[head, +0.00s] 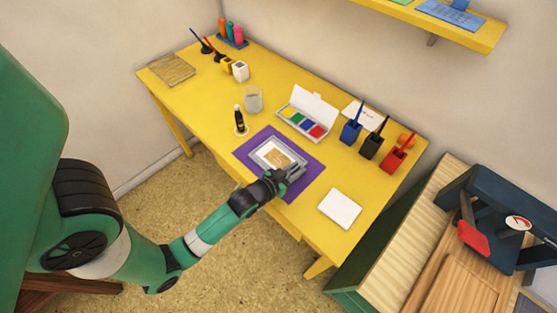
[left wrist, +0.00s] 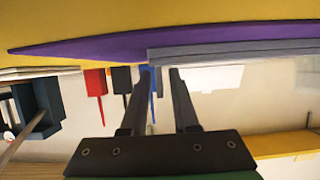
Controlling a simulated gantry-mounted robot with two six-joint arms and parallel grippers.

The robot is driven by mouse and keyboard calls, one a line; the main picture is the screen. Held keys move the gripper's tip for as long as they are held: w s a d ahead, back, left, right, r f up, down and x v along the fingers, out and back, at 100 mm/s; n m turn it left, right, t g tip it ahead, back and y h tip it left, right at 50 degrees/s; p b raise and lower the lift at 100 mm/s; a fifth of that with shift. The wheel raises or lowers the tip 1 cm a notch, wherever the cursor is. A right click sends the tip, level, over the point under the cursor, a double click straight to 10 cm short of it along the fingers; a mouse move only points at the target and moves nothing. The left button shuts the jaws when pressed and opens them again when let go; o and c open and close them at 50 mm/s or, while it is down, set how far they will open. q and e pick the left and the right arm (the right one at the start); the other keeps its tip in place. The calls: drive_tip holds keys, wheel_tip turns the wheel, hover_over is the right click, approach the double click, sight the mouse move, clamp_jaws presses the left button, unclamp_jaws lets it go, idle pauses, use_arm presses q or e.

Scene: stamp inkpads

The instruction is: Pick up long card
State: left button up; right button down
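A pale card with a tan print (head: 277,156) lies in a grey-rimmed tray (head: 257,152) on the purple mat (head: 249,148). I cannot tell whether this is the long card. My left gripper (head: 293,176) is low over the mat, at the tray's near right side, and covers part of it. My right gripper is not in view.
A white square pad (head: 340,208) lies right of the mat. Behind are a paint box (head: 302,124), blue (head: 351,132), black (head: 372,146) and red (head: 394,159) holders, and a white sheet (head: 363,113). A dark bottle (head: 239,119) and a glass (head: 253,101) stand left of the paint box.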

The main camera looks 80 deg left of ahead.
use_arm(q)
clamp_jaws()
idle(1.1)
